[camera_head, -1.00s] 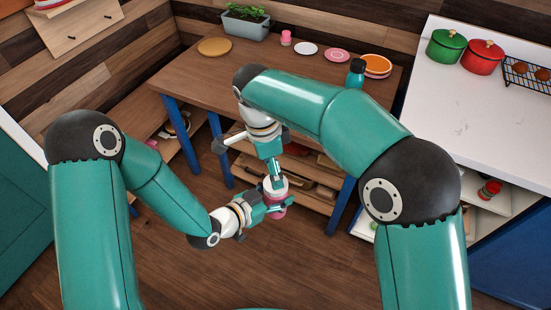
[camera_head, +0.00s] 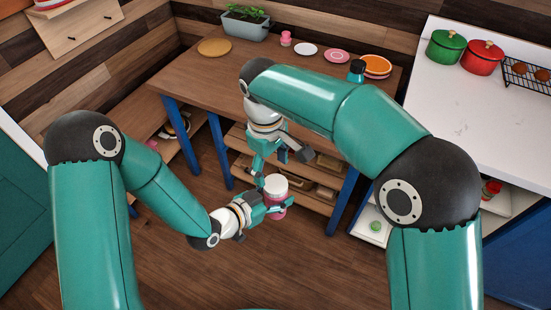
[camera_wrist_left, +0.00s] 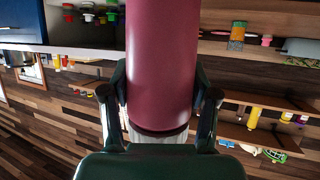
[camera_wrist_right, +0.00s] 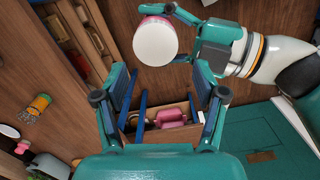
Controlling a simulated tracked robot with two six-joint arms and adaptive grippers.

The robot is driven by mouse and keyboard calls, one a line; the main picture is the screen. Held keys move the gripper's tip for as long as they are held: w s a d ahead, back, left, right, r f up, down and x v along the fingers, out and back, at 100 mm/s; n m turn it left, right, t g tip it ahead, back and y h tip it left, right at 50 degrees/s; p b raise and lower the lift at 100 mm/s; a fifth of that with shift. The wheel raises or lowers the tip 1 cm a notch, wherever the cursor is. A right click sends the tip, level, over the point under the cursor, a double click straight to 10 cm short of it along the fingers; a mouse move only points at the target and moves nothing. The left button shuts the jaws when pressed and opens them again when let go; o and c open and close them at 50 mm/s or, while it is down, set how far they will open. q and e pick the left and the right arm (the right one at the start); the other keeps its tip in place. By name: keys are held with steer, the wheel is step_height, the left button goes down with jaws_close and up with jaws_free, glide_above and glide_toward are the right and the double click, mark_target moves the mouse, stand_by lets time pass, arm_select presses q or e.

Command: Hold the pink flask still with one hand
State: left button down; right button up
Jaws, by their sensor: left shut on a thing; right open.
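The pink flask (camera_head: 279,212) is upright with a white lid (camera_head: 275,183) on top. My left gripper (camera_head: 273,202) is shut around its body and holds it in the air in front of the wooden table. In the left wrist view the flask's pink side (camera_wrist_left: 162,65) fills the middle between the fingers. My right gripper (camera_head: 268,167) is open and empty, just above and behind the lid and apart from it. In the right wrist view the white lid (camera_wrist_right: 156,41) lies beyond the open fingers, with my left gripper (camera_wrist_right: 190,35) beside it.
The wooden table (camera_head: 255,72) with shelves below stands behind the flask. A white counter (camera_head: 465,110) with pots is at the right. The floor in front is clear.

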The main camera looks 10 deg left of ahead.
mark_target(275, 183)
steer(key=shift+d+r+n, duration=0.1)
steer(key=shift+r+n, duration=0.15)
steer(key=shift+n, duration=0.95)
steer(key=shift+w+d+r+y, duration=0.1)
steer(key=shift+d+r+y, duration=0.25)
steer(key=shift+r, duration=0.35)
steer(key=shift+f, duration=4.05)
steer(key=c, duration=1)
